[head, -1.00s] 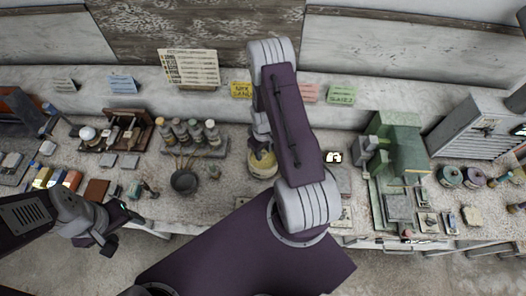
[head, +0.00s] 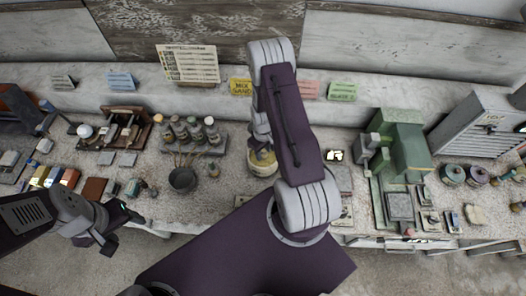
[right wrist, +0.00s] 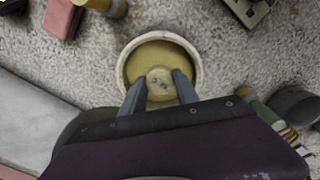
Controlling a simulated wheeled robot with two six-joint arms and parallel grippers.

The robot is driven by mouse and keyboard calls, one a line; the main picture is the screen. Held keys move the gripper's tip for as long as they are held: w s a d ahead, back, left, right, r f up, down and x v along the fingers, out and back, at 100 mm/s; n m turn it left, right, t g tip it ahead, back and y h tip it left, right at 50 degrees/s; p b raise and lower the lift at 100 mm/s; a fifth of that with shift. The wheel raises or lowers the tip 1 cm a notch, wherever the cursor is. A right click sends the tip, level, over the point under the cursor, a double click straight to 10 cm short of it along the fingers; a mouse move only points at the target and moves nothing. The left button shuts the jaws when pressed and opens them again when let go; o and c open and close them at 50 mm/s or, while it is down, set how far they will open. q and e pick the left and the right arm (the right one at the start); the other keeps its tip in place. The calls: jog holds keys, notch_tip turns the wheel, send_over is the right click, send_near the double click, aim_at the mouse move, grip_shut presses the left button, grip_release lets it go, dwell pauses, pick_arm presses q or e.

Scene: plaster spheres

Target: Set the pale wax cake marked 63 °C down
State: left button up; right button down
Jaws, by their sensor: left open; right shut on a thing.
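My right gripper (right wrist: 160,88) is shut on a small round pale wax cake (right wrist: 160,80) with dark marks on top, too small to read surely. The cake is over the yellow inside of a round, pale-rimmed pot (right wrist: 122,66); I cannot tell whether it touches the bottom. In the head view the pot (head: 262,168) stands on the bench, partly hidden by my right arm, and the cake is hard to make out. My left gripper (head: 120,228) is open and empty near the bench's front edge at the left.
A dark bowl (head: 183,180) and a rack of bottles (head: 196,134) stand left of the pot. A green machine (head: 408,150) stands to the right, and a grey drawer cabinet (head: 476,125) is farther right. Cards, including a yellow one (head: 241,87), line the back ledge.

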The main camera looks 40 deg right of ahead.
jog(key=shift+f+b, duration=0.55)
jog(key=shift+f, duration=0.2)
jog(key=c, duration=0.8)
grip_release()
jog(key=shift+c, duration=0.2)
notch_tip(320, 180, up, 4)
jog(key=p, duration=0.3)
jog(key=shift+r, duration=0.1)
